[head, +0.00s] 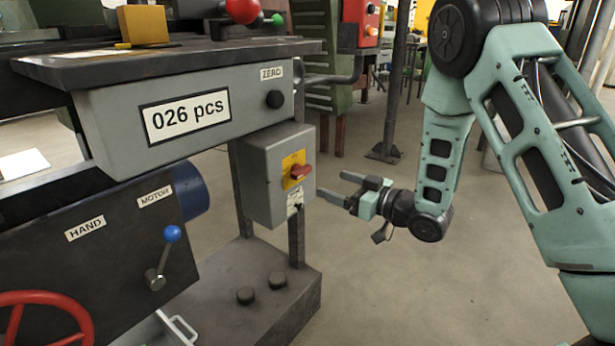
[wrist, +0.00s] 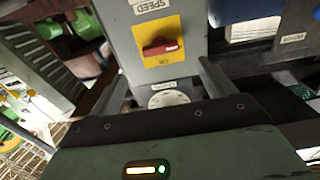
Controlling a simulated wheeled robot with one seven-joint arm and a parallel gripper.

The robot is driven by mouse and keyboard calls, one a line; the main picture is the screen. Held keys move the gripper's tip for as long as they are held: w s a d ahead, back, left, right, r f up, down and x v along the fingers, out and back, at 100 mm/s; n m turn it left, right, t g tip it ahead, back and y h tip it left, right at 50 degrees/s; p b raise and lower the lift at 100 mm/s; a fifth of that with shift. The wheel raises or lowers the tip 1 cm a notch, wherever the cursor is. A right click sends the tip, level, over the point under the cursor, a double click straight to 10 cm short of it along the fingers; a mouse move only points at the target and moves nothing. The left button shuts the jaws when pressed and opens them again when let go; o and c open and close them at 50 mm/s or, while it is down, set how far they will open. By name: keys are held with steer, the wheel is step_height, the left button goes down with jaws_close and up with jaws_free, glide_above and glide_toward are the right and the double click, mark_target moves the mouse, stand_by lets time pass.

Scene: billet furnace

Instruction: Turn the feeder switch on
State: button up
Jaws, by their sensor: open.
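A red rotary switch (head: 300,171) sits on a yellow plate (head: 289,160) on the right-hand face of a grey box (head: 262,185). Its handle looks roughly level. In the wrist view the red handle (wrist: 160,48) lies crosswise on its yellow plate (wrist: 158,28). Small labels are near it, too small to read surely as the feeder's. My gripper (head: 338,186) is open and empty, just right of the box, its fingers pointing toward the switch. The handle shows beyond the fingertips in the wrist view, apart from them.
Below are a blue-balled lever (head: 163,257) marked HAND and MOTOR, and a red handwheel (head: 45,318). A pole (head: 392,90) stands behind. Floor right of the box is clear.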

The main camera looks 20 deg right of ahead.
mark_target(305, 173)
steer(key=b+x, duration=0.1)
steer(key=x, duration=0.8)
steer(key=shift+w+a, duration=0.15)
steer(key=shift+c, duration=0.3)
steer(key=c, duration=0.9)
